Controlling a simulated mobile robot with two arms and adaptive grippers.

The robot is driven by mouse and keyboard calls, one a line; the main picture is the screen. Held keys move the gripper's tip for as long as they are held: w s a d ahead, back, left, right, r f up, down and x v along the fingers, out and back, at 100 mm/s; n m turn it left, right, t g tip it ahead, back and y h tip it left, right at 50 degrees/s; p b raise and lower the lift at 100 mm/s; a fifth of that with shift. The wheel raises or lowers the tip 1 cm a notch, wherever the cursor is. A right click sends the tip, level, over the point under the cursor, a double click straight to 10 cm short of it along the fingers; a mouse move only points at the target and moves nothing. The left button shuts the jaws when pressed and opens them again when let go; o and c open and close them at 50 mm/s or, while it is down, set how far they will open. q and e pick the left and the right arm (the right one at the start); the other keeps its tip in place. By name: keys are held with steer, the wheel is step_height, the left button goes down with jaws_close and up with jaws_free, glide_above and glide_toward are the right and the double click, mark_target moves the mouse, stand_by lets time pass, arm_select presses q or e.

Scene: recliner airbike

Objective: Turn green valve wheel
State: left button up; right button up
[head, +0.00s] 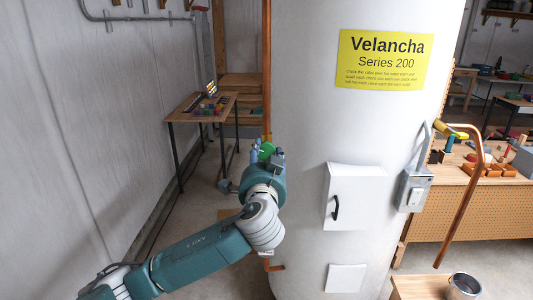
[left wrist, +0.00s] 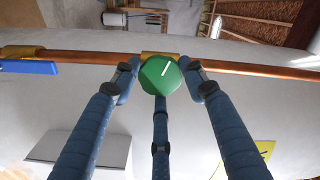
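The green valve wheel (head: 266,151) sits on a vertical copper pipe along the left side of the large white tank. In the left wrist view the wheel (left wrist: 160,75) is a green knob with a white mark, in front of a yellow fitting. My left gripper (head: 266,160) is at the wheel, its fingers pointing toward it. In the left wrist view the gripper's fingers (left wrist: 160,80) are spread around the wheel, two at its sides and one below. They look open; contact with the wheel cannot be made out. My right gripper is not in view.
The white tank (head: 300,120) carries a yellow Velancha label (head: 384,60) and a small white door (head: 352,197). A grey switch box (head: 414,190) and another copper pipe (head: 463,205) are at its right. A wooden table (head: 203,110) stands behind on the left. A metal bucket (head: 464,286) is at lower right.

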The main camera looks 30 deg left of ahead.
arm_select(q)
steer(key=m+p, duration=0.2)
steer(key=p, duration=0.1)
steer(key=shift+r, duration=0.2)
steer(key=shift+f+m, duration=0.1)
steer(key=shift+m, duration=0.3)
steer(key=shift+f, duration=0.15)
